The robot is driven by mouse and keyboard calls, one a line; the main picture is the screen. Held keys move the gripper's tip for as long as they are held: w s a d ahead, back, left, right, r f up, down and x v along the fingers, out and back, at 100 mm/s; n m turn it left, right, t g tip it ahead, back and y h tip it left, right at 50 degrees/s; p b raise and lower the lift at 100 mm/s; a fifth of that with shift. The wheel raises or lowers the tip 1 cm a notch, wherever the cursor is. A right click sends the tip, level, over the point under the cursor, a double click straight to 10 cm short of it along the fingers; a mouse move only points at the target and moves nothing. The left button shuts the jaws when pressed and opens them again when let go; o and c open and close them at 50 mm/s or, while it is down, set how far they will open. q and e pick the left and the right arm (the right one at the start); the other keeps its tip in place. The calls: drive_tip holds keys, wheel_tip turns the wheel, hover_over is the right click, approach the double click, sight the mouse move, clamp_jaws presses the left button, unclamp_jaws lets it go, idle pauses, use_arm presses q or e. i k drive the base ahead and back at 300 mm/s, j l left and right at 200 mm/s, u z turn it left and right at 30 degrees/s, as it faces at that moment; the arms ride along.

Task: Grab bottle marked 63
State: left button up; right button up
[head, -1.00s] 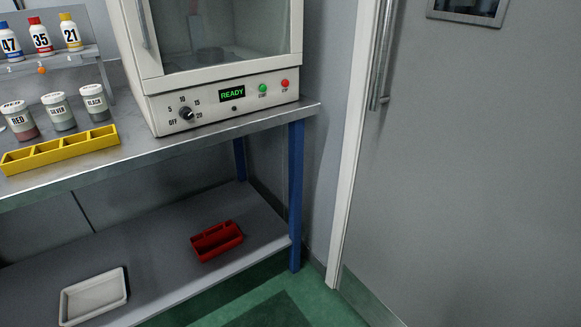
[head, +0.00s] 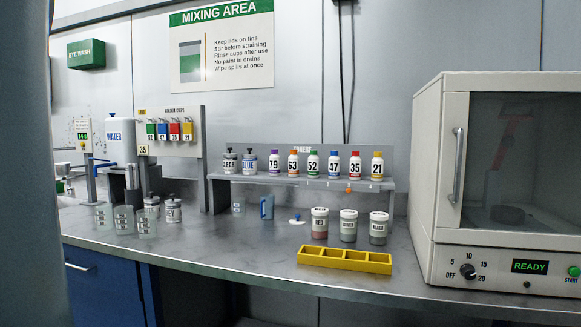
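The bottle marked 63 (head: 293,164) stands upright on the grey shelf rack (head: 232,178) at the back of the bench, with an orange cap and an orange-red label. It is between the bottle marked 79 (head: 274,164) on its left and the bottle marked 52 (head: 313,164) on its right. Bottles marked 47 (head: 334,165), 35 (head: 355,166) and 21 (head: 377,166) stand further right. Neither of my grippers is in view.
In front of the rack stand jars such as the red one (head: 320,224) and a yellow tray (head: 344,260). A white mixing cabinet (head: 432,220) showing READY fills the right. Clear cups (head: 123,221) stand at the left.

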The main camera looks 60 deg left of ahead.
sight(293, 159)
drive_tip(key=u, duration=1.9)
